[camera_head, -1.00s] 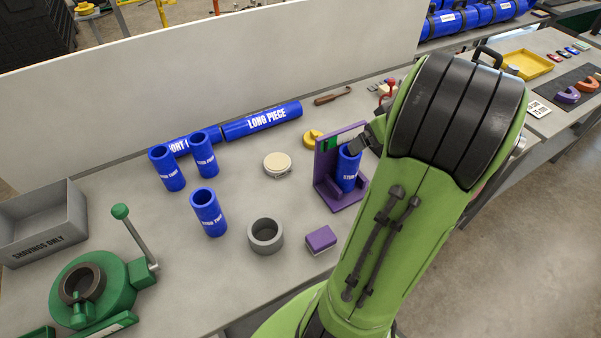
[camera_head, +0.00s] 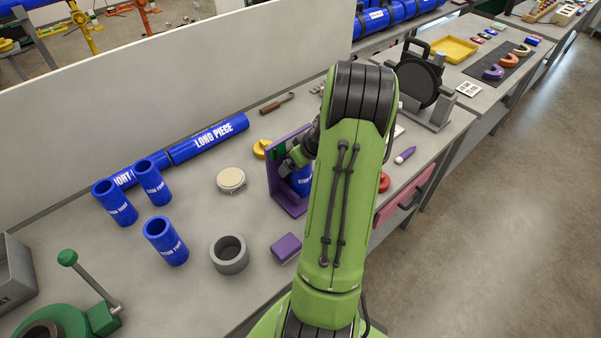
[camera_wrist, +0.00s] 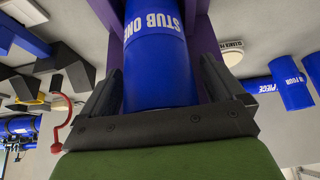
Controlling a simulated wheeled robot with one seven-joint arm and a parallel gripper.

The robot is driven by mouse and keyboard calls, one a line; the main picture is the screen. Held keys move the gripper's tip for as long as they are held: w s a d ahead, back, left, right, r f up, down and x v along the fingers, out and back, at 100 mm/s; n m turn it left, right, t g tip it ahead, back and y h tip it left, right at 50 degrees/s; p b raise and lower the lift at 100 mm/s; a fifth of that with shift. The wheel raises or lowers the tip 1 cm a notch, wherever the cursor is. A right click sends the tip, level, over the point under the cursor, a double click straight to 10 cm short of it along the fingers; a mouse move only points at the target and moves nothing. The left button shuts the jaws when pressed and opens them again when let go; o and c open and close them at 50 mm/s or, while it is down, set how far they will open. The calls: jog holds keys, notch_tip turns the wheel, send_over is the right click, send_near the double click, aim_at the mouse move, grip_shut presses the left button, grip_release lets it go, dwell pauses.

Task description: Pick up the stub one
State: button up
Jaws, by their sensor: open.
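The stub one, a blue pipe piece with white "STUB ONE" lettering, stands in the purple holder (camera_head: 288,203). In the head view a little of the stub one (camera_head: 301,182) shows beside my arm. In the wrist view the stub one (camera_wrist: 155,58) fills the middle, between the two dark fingers of my gripper (camera_wrist: 158,88). The jaws are open, one finger on each side of it; I cannot tell whether either touches. In the head view my gripper (camera_head: 297,158) is at the top of the holder, mostly hidden behind my arm.
Three other blue stubs (camera_head: 166,241) stand to the left. A long blue pipe (camera_head: 209,138) lies behind them. A grey ring (camera_head: 229,254), a purple block (camera_head: 286,248) and a cream disc (camera_head: 231,180) are near the holder. A black round-plated machine (camera_head: 420,82) stands to the right.

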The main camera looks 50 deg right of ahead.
jog(key=shift+s, duration=0.1)
jog(key=shift+c, duration=1.1)
jog(key=c, duration=1.1)
notch_tip(320, 180, up, 28)
jog(key=p, duration=0.4)
jog(key=shift+p, duration=0.3)
